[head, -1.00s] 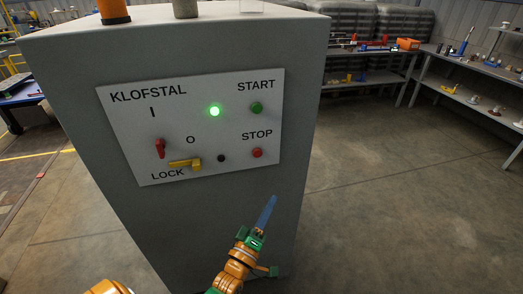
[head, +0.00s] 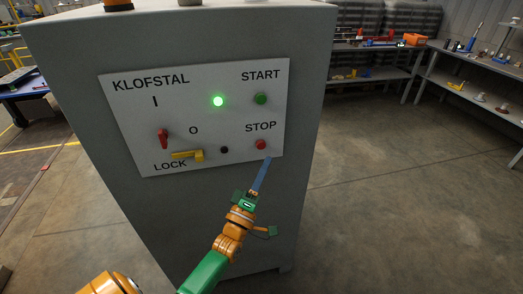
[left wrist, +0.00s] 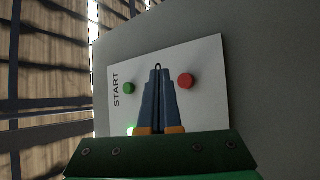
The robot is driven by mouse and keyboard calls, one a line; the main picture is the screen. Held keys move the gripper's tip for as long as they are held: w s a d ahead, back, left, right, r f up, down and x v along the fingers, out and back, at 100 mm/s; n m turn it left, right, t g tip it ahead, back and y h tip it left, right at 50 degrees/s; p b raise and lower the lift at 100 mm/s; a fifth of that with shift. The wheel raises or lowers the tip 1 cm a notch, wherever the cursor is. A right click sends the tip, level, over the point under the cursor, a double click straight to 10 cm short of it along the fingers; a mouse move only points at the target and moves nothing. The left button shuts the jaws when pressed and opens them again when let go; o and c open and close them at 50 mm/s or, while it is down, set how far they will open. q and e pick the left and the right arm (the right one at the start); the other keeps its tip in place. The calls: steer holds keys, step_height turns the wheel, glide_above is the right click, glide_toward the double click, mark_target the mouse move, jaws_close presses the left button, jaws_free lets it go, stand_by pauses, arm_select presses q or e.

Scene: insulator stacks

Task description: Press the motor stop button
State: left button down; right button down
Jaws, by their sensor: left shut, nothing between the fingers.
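The red stop button (head: 261,144) sits under the word STOP at the lower right of the white control panel (head: 225,125). It also shows in the left wrist view (left wrist: 186,81), to the right of my fingers. My left gripper (head: 267,160) is shut and empty, its blue fingers pointing up just below the stop button. In the left wrist view the shut fingers (left wrist: 158,72) lie between the red button and the green start button (left wrist: 129,88). I cannot tell whether the fingertips touch the panel. My right gripper is not in view.
The panel also has a lit green lamp (head: 218,101), a red switch (head: 163,138), a yellow lock lever (head: 187,155) and a black knob (head: 224,150). It is on a grey cabinet (head: 90,210). Shelves (head: 470,80) stand at the right. The floor right of the cabinet is clear.

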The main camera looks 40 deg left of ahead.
mark_target(261, 145)
arm_select(q)
steer(key=shift+w+a+b, duration=0.9)
steer(key=shift+w+a, duration=0.45)
steer(key=shift+a, duration=0.25)
stand_by(0.8)
steer(key=shift+w+a+b, duration=0.3)
steer(key=shift+a, duration=0.05)
steer(key=shift+w+a+b, duration=0.3)
steer(key=shift+a+b, duration=0.05)
steer(key=shift+b, duration=0.1)
stand_by(0.7)
steer(key=shift+r, duration=0.1)
steer(key=shift+s+d+p, duration=0.6)
steer(key=shift+d+p, duration=0.05)
steer(key=shift+p, duration=0.05)
